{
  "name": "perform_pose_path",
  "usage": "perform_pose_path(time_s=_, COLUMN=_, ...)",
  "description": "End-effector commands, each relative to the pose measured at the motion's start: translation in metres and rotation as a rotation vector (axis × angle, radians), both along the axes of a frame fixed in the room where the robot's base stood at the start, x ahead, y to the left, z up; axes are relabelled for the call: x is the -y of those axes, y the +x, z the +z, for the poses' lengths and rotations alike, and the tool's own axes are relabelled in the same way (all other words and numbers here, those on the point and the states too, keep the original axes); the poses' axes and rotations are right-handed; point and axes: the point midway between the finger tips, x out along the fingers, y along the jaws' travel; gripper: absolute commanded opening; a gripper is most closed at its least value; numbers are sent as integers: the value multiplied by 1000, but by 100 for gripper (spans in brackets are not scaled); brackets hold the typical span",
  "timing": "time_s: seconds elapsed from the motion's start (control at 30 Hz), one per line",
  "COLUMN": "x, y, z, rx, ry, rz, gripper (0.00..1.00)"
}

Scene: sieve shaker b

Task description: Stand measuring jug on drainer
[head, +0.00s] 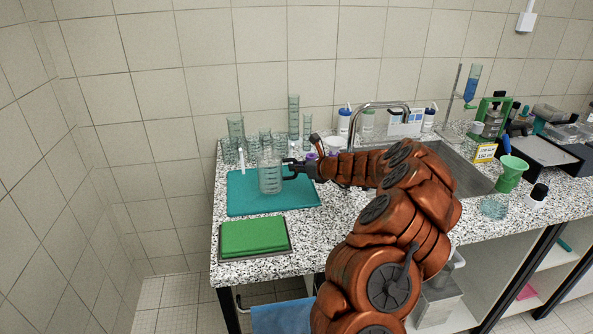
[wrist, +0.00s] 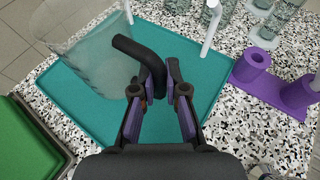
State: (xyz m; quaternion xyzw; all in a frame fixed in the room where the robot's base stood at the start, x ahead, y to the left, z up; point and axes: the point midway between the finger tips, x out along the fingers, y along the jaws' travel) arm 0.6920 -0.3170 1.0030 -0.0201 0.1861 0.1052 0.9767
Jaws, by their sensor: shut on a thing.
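The measuring jug (head: 270,179) is clear with a dark handle and looks upright over the teal mat (head: 240,206), which appears to be the drainer. My gripper (head: 289,169) is at the jug's right side. In the wrist view the jug (wrist: 88,42) is at upper left, and my gripper (wrist: 157,95) is shut on its black curved handle (wrist: 140,55). The teal mat (wrist: 100,105) spreads beneath the jug and fingers. I cannot tell whether the jug's base touches the mat.
A green pad on a dark tray (head: 254,238) lies in front of the mat. Several glass cylinders (head: 236,130) stand behind it. A purple holder (wrist: 252,68) stands to the right. The sink (head: 440,160) and tap (head: 380,107) are further right. The mat's front is clear.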

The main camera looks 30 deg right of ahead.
Motion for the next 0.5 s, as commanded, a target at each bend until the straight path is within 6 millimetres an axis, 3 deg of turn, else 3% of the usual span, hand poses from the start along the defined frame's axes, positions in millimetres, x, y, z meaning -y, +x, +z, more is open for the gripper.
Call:
perform_pose_path(time_s=0.2, x=0, y=0, z=-18, rx=0, ry=2, rz=-1, gripper=0)
perform_pose_path(time_s=0.5, x=0, y=0, z=-20, rx=1, ry=1, rz=-1, gripper=0)
